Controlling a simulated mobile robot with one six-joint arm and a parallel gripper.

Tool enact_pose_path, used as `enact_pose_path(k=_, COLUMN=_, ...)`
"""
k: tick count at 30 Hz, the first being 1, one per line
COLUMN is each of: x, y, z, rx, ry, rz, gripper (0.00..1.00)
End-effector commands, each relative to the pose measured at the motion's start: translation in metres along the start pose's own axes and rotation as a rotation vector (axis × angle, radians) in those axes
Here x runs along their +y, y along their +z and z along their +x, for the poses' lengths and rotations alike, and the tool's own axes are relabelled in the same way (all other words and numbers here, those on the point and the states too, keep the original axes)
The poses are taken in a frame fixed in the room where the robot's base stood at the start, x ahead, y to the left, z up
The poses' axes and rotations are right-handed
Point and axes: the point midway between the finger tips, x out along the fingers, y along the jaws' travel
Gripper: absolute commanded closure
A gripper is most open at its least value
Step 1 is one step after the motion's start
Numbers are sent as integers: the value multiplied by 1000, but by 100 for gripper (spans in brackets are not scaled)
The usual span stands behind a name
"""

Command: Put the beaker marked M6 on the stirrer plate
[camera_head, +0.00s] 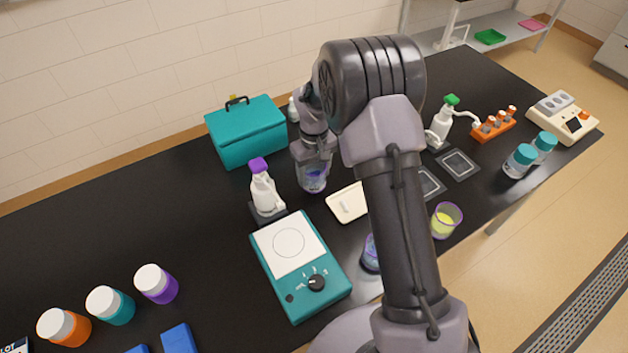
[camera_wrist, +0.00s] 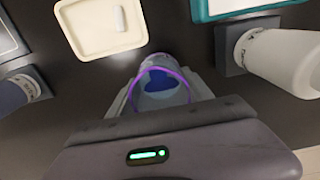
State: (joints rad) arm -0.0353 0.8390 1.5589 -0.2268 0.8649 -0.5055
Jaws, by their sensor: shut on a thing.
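My gripper (camera_head: 313,158) is shut on a clear beaker with blue liquid (camera_head: 313,181), behind the stirrer plate and a little to its right. In the wrist view the beaker's purple rim and blue liquid (camera_wrist: 160,84) show between the fingers of my gripper (camera_wrist: 160,98). I cannot read a mark on it, nor tell whether it touches the table. The teal stirrer plate (camera_head: 283,247) has a bare white top and a black knob. Its corner shows in the wrist view (camera_wrist: 203,12). Another beaker with blue liquid (camera_head: 371,254) is partly hidden behind my arm. A beaker with yellow liquid (camera_head: 446,220) stands right of my arm.
A purple-capped bottle (camera_head: 264,189) stands behind the stirrer plate, left of the held beaker. A cream tray (camera_head: 347,203) with a small white bar (camera_wrist: 119,19) lies between the held beaker and my arm. A teal box (camera_head: 247,134) stands behind. The table's left middle is clear.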

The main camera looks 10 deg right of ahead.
Motion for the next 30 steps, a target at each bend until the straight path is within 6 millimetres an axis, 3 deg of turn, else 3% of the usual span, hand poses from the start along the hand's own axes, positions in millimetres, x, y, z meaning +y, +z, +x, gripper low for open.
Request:
enact_pose_path(k=5, x=0, y=1, z=33, rx=-3, ry=-1, rz=0, gripper=87)
enact_pose_path(k=15, x=0, y=1, z=36, rx=0, ry=0, rz=0, gripper=87)
enact_pose_path(k=16, x=0, y=1, z=36, rx=-1, ry=0, rz=0, gripper=39)
enact_pose_path(k=19, x=0, y=1, z=35, rx=-1, ry=0, rz=0, gripper=20)
enact_pose_path(k=27, x=0, y=1, z=35, rx=-1, ry=0, rz=0, gripper=20)
enact_pose_path(k=30, x=0, y=0, z=26, rx=0, ry=0, rz=0, gripper=20)
